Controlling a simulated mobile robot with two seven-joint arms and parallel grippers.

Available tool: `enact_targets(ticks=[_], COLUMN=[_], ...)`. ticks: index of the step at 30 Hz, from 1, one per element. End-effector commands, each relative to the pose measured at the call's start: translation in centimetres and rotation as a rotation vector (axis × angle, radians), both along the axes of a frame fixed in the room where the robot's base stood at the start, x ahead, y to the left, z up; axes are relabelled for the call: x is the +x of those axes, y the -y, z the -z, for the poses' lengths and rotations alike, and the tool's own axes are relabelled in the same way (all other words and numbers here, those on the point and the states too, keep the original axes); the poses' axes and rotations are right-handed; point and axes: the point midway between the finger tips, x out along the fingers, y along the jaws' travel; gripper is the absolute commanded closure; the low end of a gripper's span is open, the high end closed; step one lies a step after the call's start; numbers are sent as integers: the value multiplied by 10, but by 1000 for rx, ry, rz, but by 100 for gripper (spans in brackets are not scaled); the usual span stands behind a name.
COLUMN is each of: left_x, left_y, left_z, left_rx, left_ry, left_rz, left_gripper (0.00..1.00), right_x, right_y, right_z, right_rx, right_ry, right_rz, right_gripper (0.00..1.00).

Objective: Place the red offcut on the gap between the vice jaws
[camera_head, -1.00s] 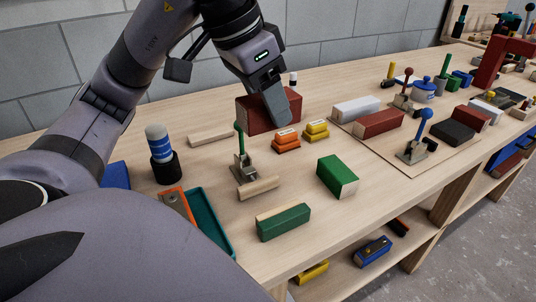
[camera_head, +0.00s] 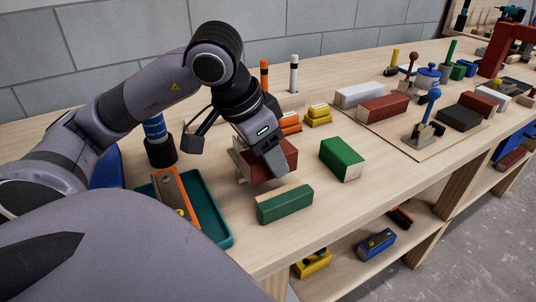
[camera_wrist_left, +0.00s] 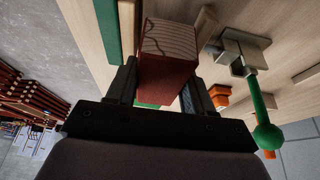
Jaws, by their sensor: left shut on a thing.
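The red offcut (camera_head: 277,164) is a dark red block with a bare wood-grain end. My left gripper (camera_head: 268,160) is shut on it, near the front middle of the bench. In the left wrist view the offcut (camera_wrist_left: 166,70) sits between the two fingers, its grain end showing. I cannot tell how high it is above the bench. No vice jaws can be made out with certainty; a tall red bracket-like form (camera_head: 494,50) stands at the far right. My right gripper is not in view.
A green-and-wood block (camera_head: 285,204) and a green block (camera_head: 342,159) lie close to the offcut. A teal tray (camera_head: 209,213) is to the left. A green-knobbed clamp (camera_wrist_left: 250,85) stands beside the gripper. A board (camera_head: 410,145) with red and white blocks and clamps lies right.

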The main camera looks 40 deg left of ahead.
Motion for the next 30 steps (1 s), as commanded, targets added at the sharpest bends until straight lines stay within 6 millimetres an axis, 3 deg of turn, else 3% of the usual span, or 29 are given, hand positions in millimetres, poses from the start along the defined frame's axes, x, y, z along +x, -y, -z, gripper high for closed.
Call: enact_targets(ticks=[3, 29, 30], left_x=[0, -1, -2], left_y=[0, 0, 0], left_z=[12, 29, 29], left_rx=[1, 2, 2], left_ry=[-1, -10, -12], left_rz=[1, 3, 3], left_gripper=[85, 85, 42], right_x=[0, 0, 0], right_y=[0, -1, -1], right_z=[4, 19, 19], right_rx=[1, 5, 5], right_ry=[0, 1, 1], right_rz=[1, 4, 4], right_gripper=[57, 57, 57])
